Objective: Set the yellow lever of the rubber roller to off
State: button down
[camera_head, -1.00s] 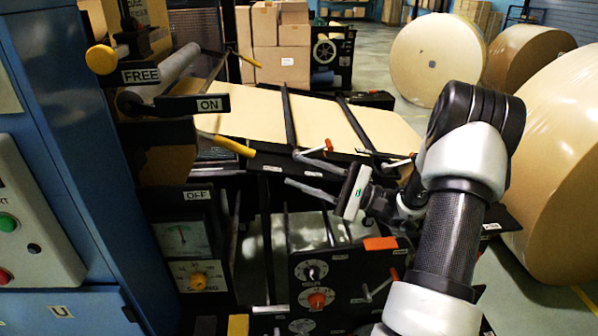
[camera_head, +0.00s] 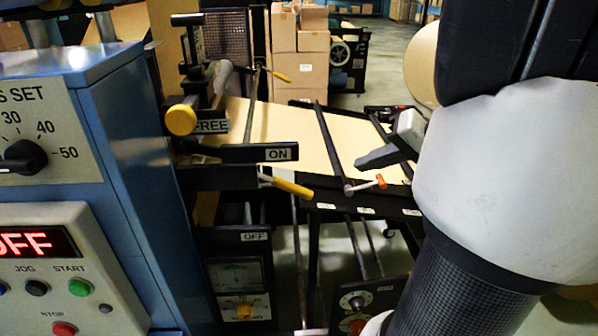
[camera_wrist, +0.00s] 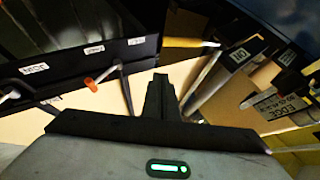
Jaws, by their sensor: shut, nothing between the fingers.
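The yellow lever (camera_head: 287,186) sticks out to the right from the dark side frame, tilted slightly down. It sits just below the ON label (camera_head: 281,154) and well above the OFF label (camera_head: 254,236). It also shows in the wrist view (camera_wrist: 190,42) near the top, beyond my fingers. My gripper (camera_head: 363,163) is shut and empty, to the right of the lever's tip and apart from it, over the brown sheet. In the wrist view my closed fingers (camera_wrist: 158,85) point toward the machine frame. The roller itself is not clearly told apart.
An orange-tipped lever (camera_head: 378,182) stands close under my gripper. A yellow knob (camera_head: 181,120) by the FREE label and a second yellow handle (camera_head: 280,77) lie further left and back. The blue control cabinet (camera_head: 120,160) fills the left. The brown sheet (camera_head: 300,130) spreads behind the levers.

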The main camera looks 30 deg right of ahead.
jog(key=s+a+f+b+x, duration=0.1)
jog(key=s+a+x, duration=0.1)
jog(key=x, duration=1)
jog(key=shift+w+f, duration=0.2)
jog(key=shift+f, duration=0.15)
jog(key=f+b, duration=0.1)
jog(key=b, duration=0.1)
jog(key=a+f+t+y+b, duration=0.1)
jog(key=f+b, duration=0.1)
jog(key=f+m+y+b, duration=0.1)
jog(key=b, duration=0.1)
jog(key=shift+w+a+f, duration=0.3)
jog(key=shift+w+a, duration=0.05)
